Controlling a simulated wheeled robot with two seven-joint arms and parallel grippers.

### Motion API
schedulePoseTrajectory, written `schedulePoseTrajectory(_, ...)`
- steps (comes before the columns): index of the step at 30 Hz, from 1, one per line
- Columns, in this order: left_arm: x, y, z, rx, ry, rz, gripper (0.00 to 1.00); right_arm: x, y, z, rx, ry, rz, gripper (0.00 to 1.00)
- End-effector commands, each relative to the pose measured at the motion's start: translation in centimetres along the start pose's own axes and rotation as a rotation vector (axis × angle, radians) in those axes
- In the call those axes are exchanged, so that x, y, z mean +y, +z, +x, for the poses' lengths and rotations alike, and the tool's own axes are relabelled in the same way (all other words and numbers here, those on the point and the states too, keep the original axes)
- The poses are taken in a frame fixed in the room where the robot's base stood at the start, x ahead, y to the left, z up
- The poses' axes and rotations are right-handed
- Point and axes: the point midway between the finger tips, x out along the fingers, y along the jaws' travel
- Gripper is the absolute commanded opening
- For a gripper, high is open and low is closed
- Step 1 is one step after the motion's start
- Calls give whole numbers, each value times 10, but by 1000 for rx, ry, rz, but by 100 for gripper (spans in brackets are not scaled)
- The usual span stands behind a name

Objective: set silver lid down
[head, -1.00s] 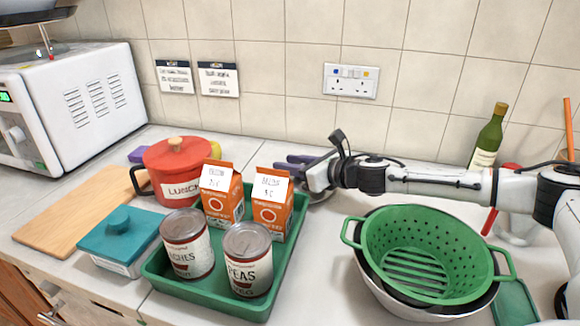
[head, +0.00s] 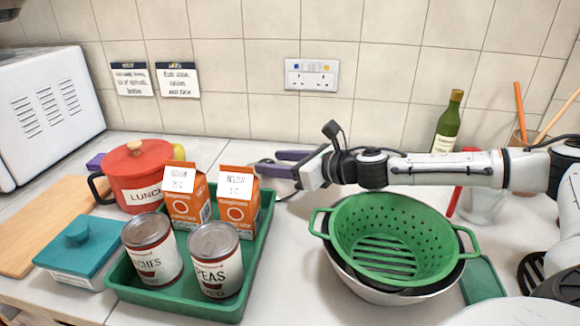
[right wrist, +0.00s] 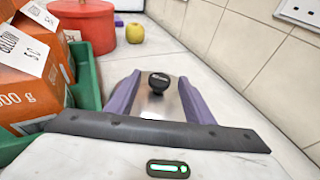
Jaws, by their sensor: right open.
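The silver lid (right wrist: 172,106) with its black knob (right wrist: 158,80) shows in the right wrist view, between the purple fingers of my right gripper (right wrist: 160,84). The fingers are apart, with a gap on both sides of the knob. The lid appears to lie on the worktop; its underside is hidden. In the head view my right gripper (head: 268,163) is low over the worktop behind the orange cartons, and the lid is mostly hidden there. My left gripper is not in view.
A green tray (head: 255,262) holds two cans and two orange cartons (head: 237,200), close to my right gripper. A red pot (head: 140,180) and a yellow apple (right wrist: 135,33) stand beyond. A green colander (head: 392,240) sits right. The tiled wall is close behind.

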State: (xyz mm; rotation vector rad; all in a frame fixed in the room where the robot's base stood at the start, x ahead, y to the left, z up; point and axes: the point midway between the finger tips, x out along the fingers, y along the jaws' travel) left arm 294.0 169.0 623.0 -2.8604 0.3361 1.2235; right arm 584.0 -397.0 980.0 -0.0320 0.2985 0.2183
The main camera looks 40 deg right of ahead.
Motion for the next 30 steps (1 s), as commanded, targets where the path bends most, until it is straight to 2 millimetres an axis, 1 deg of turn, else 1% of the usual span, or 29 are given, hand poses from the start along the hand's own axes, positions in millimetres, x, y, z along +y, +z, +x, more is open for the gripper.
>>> schedulePoseTrajectory(1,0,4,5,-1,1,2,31,-2,-4,-10,2,-3,-4,48)
schedulePoseTrajectory(3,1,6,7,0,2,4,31,0,-4,-22,3,-1,-5,48)
schedulePoseTrajectory(6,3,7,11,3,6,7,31,-1,-4,-34,0,-2,-3,48)
schedulePoseTrajectory(9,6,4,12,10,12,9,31,0,-2,-43,0,-1,-2,48)
schedulePoseTrajectory(15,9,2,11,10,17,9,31,1,0,-49,0,1,-1,48)
schedulePoseTrajectory(24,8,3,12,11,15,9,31,0,2,-48,-7,0,-2,48)
schedulePoseTrajectory(26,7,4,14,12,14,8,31,-2,7,-44,-23,-4,-5,48)
schedulePoseTrajectory(28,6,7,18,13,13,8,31,-8,22,-36,-66,-18,-12,48)
schedulePoseTrajectory(29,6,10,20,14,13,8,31,-12,32,-32,-95,-27,-14,48)
schedulePoseTrajectory(30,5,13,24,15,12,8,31,-19,51,-26,-146,-44,-12,48)
